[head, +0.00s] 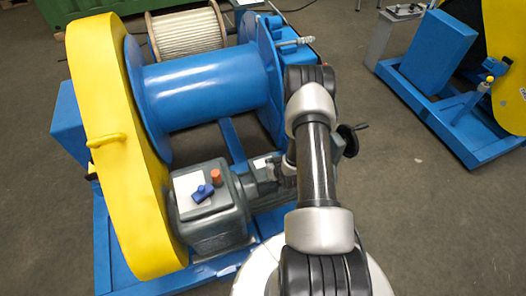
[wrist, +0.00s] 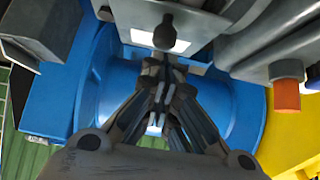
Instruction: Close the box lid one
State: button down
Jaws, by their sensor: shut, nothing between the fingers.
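A grey box (head: 216,222) on the machine's base has a pale top panel (head: 188,183) with a blue switch (head: 203,192) and an orange button (head: 215,176). The orange button also shows at the right of the wrist view (wrist: 287,98). I cannot tell which part is box lid one, or whether it is open. My gripper (wrist: 162,72) is shut and empty in the wrist view. It points toward a dark round knob (wrist: 164,36) in front of a pale plate; contact is unclear. In the head view my arm mostly hides my gripper.
A blue drum (head: 205,88) and a tall yellow guard (head: 115,130) stand behind and left of the box. A black handle (head: 350,138) juts out right of my arm. A second blue and yellow machine (head: 428,50) stands at right, with clear floor (head: 440,225) in front.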

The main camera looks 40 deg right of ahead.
jog(key=shift+s+a+f, duration=0.15)
jog(key=shift+s+f, duration=0.2)
jog(key=shift+f, duration=0.2)
jog(key=shift+s+b, duration=0.45)
jog(key=shift+s, duration=0.1)
jog(key=shift+s+a+f+b, duration=0.15)
jog(key=shift+s+f+b, duration=0.35)
jog(key=shift+f, duration=0.3)
jog(key=shift+w+r, duration=0.1)
jog(key=shift+r, duration=0.05)
